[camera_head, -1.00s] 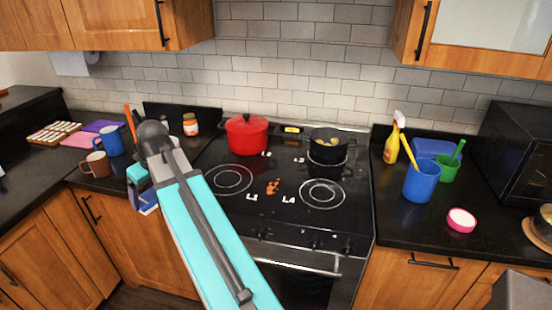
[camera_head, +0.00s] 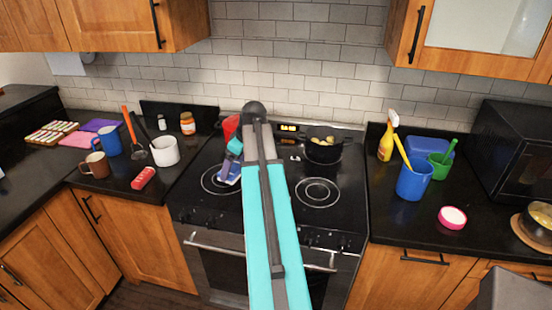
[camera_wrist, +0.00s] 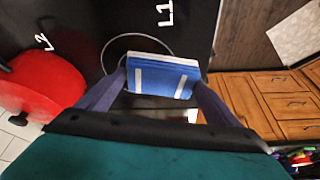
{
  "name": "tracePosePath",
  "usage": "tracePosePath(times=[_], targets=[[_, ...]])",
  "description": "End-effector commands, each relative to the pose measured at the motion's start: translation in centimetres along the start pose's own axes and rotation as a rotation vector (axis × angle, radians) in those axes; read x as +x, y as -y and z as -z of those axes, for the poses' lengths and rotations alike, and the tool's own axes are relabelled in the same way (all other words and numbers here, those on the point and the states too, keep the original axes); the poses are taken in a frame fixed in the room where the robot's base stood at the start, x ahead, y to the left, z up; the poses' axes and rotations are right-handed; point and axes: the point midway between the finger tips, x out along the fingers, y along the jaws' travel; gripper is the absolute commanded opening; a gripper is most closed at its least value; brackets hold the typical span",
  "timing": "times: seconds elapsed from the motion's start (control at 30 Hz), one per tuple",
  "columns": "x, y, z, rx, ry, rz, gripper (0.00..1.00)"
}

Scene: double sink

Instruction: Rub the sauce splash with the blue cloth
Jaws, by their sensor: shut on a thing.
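My gripper (camera_head: 231,165) hangs over the left front burner of the black stovetop (camera_head: 342,214), partly behind my own arm in the head view. It is shut on the blue cloth (camera_wrist: 160,80), a folded block with white stripes. In the wrist view the cloth sits between the two fingers (camera_wrist: 158,90), above a burner ring near the L1 mark. The cloth's lower edge also shows in the head view (camera_head: 229,180). I cannot tell whether it touches the stovetop. The sauce splash does not show now; my arm covers the middle of the stovetop in the head view.
A red pot (camera_wrist: 38,82) stands behind the cloth, mostly hidden in the head view. A black pot (camera_head: 323,151) stands at the back right. Left counter: white pot (camera_head: 165,151), red object (camera_head: 143,178), mugs. The right front burner is clear.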

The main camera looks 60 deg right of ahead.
Motion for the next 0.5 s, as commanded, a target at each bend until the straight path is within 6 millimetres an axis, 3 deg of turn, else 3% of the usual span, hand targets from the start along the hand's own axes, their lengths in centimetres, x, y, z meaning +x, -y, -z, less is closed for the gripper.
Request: tracePosePath(times=[0.03,0.2,0.5], targets=[[-0.6,-1.6,-1.0,0.003,0.0,0.0,0.67],[-1.9,-5.5,-4.7,-0.009,0.0,0.005,0.67],[-3.6,-9.9,-10.0,-0.026,-0.001,0.011,0.67]])
